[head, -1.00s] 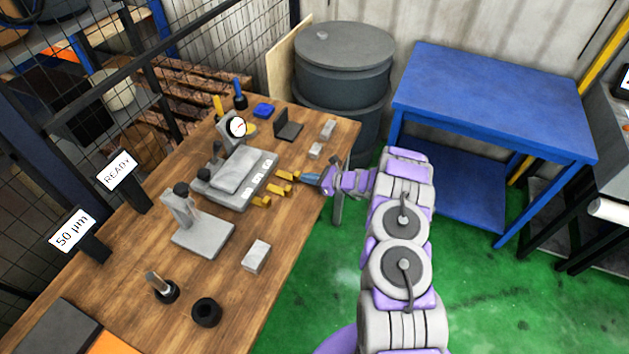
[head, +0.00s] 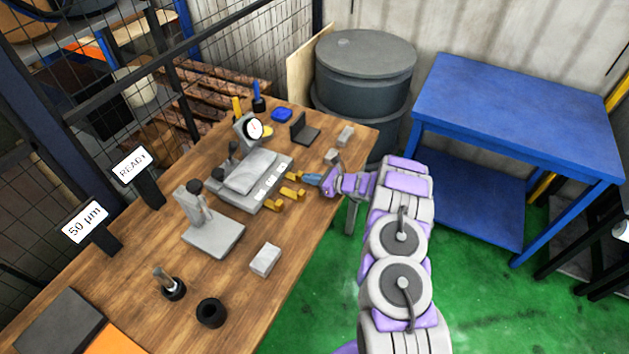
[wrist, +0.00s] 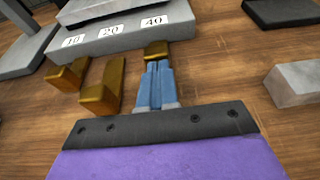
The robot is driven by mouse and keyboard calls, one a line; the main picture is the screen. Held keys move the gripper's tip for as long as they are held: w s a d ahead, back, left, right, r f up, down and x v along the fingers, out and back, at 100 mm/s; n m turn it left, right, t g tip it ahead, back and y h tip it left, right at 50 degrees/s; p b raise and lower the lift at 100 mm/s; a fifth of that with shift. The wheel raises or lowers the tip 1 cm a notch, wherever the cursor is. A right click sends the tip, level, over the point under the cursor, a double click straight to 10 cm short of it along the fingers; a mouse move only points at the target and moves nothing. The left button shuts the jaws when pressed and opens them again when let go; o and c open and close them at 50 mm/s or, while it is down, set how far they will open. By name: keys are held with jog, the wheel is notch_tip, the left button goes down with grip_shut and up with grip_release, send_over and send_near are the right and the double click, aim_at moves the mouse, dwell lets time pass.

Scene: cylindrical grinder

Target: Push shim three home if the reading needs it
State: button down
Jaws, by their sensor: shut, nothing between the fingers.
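The grey fixture block (head: 250,178) has 10, 20 and 40 labels along its front face. Three brass shims stand at that face. The shim at 40 (wrist: 156,49) is mostly hidden behind my fingertips. The shim at 20 (wrist: 104,92) and the shim at 10 (wrist: 68,74) stick out farther to its left. My gripper (wrist: 157,68) is shut, its blue fingers together, the tips at the near end of the 40 shim; I cannot tell whether they touch. A sign reads 50 µm (head: 84,222). The dial gauge (head: 254,128) is too small to read.
A READY sign (head: 131,165) stands at the table's left. A grey stand (head: 213,235), a loose grey block (head: 265,259) and a black ring (head: 211,312) are nearer. Small grey blocks (head: 345,136) lie behind my gripper. The blue table (head: 510,110) is right.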

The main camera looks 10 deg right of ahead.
jog(key=shift+a+r, duration=0.1)
jog(key=shift+r, duration=0.05)
jog(key=shift+s+d, duration=0.1)
jog(key=shift+d, duration=0.1)
jog(key=f+p+v, duration=0.1)
jog(key=p+v, duration=0.1)
jog(key=v, duration=1.1)
jog(key=shift+s+d, duration=0.2)
jog(key=shift+d, duration=0.05)
jog(key=shift+d+f, duration=0.1)
jog(key=shift+d, duration=0.15)
